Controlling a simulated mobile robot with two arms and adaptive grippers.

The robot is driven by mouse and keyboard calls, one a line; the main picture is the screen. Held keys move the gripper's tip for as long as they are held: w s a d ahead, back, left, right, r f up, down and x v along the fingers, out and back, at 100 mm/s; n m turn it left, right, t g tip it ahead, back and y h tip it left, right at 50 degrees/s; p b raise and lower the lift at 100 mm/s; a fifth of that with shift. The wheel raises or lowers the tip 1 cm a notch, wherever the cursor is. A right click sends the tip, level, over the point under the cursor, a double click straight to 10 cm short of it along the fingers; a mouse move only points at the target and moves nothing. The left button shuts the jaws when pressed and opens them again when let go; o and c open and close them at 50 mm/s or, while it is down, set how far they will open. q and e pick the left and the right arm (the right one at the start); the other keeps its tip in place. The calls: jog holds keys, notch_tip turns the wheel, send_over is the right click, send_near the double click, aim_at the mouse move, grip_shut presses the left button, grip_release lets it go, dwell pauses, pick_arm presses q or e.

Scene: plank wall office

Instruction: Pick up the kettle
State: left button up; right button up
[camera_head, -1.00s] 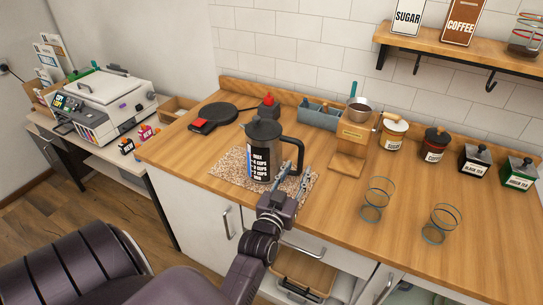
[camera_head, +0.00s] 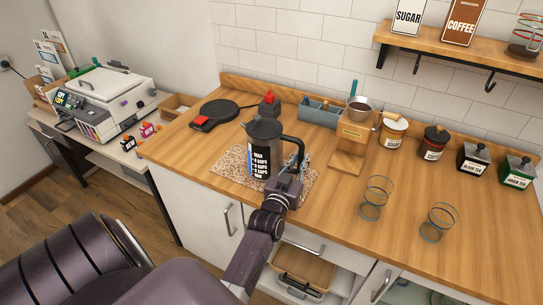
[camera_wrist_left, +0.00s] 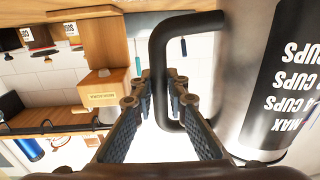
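The kettle (camera_head: 260,159) is a dark metal pot with a black lid, a dark handle (camera_head: 299,150) on its right side and a printed cup scale. It stands upright on a speckled mat (camera_head: 229,163) on the wooden counter. My left gripper (camera_head: 297,170) is at the handle, just right of the kettle body. In the left wrist view my left gripper (camera_wrist_left: 160,95) has its fingers apart, with the upright part of the handle (camera_wrist_left: 159,60) showing between their tips. I cannot tell whether they touch it. The kettle body (camera_wrist_left: 240,75) fills the right side there. My right gripper is out of view.
Two glasses (camera_head: 375,198) (camera_head: 438,222) stand on the counter to the right. A round black kettle base (camera_head: 219,112) lies behind left. The counter's front edge is close below my gripper.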

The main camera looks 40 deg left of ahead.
pick_arm(q)
grip_shut()
jog(key=shift+w+a+r, duration=0.1)
jog(key=shift+r, duration=0.4)
jog(key=shift+f, duration=0.1)
